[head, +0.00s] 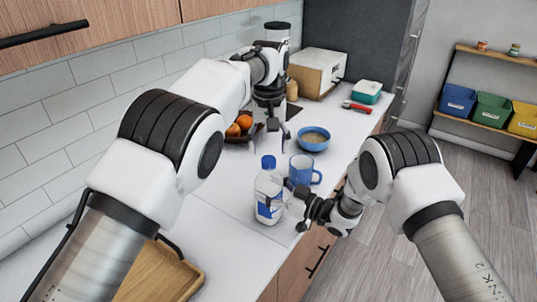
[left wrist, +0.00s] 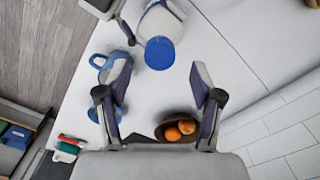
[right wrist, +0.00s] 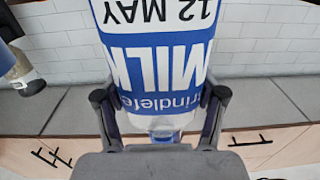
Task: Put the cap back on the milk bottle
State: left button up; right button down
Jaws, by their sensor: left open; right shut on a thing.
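The milk bottle (head: 267,196) stands upright on the counter, white with a blue label. The blue cap (head: 268,161) sits at its mouth; how tightly it is seated cannot be told. In the left wrist view the cap (left wrist: 160,53) shows from above, just beyond the open fingertips. My left gripper (head: 271,140) is open and empty, above and behind the bottle, apart from the cap. My right gripper (head: 293,194) is shut on the bottle's side from the right. In the right wrist view the label (right wrist: 160,65) fills the space between its fingers.
A blue mug (head: 303,171) stands close behind the bottle, with a blue bowl (head: 313,138) farther back. A bowl of oranges (head: 243,123) is by the tiled wall. A wooden tray (head: 165,275) lies at front left. The counter edge runs along the right.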

pick_arm(q)
jog(key=shift+r, duration=1.95)
pick_arm(e)
grip_release()
jog(key=shift+d, duration=0.1)
jog(key=v, duration=1.1)
jog(key=shift+s+d, duration=0.2)
jog(key=shift+d, duration=0.1)
pick_arm(q)
jog(key=shift+f, duration=0.1)
